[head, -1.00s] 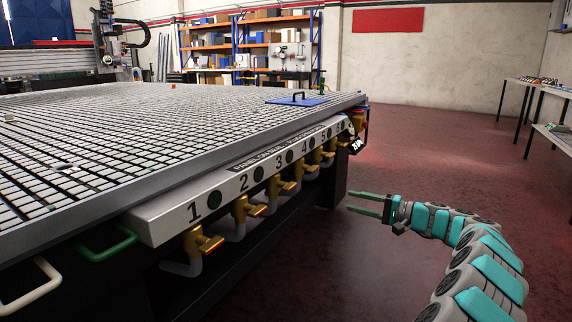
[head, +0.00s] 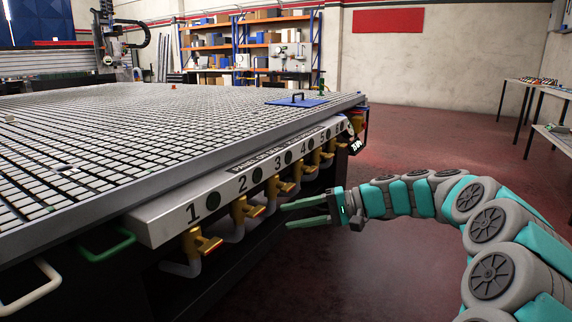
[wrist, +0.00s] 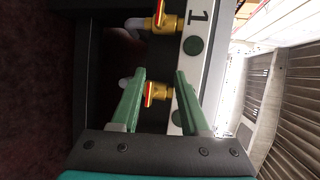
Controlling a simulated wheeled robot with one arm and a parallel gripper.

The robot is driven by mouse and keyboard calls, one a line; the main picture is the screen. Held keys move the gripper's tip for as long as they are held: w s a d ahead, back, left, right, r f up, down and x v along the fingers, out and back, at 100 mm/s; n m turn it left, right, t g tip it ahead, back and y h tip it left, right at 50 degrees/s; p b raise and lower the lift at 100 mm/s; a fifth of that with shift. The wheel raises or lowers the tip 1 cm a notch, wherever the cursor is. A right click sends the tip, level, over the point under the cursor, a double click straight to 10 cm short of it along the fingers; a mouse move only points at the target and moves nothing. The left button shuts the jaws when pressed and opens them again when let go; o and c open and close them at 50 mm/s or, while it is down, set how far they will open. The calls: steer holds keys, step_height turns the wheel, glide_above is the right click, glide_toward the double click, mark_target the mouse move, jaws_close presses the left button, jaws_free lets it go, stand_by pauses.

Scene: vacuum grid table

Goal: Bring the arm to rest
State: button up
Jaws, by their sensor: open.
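My gripper (head: 286,215) is at the end of my grey and teal arm in the head view. Its two green fingers are apart with nothing between them, pointing left toward the front of the grid table (head: 75,215). The gripper looks clear of the table and the brass valves (head: 201,243). In the wrist view the open fingers (wrist: 160,75) point toward the valve panel. One brass valve (wrist: 157,93) with a red-edged handle shows in the gap, beyond the fingers. Another valve (wrist: 165,20) is above it, near the number 1.
The numbered valve panel (head: 160,226) runs along the table's front edge. A green handle (head: 105,245) and a white handle (head: 35,288) stick out at the left. A blue plate (head: 297,101) lies at the table's far right corner.

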steer(key=s+a+f+n+g+h, duration=0.1)
steer(key=s+a+f+g+h, duration=0.15)
steer(key=s, duration=0.85)
steer(key=s+a+f+n+g+h, duration=0.1)
steer(key=s+f+h, duration=0.25)
steer(key=s, duration=0.75)
steer(key=s+d+f+h, duration=0.4)
steer(key=s+d, duration=0.4)
steer(key=s, duration=0.2)
steer(key=s+d+f+h+p, duration=0.1)
steer(key=s+d+f+h, duration=0.3)
steer(key=s+d, duration=0.4)
steer(key=shift+s+d+f+h, duration=0.2)
steer(key=shift+s+h, duration=0.2)
steer(key=shift+s, duration=0.7)
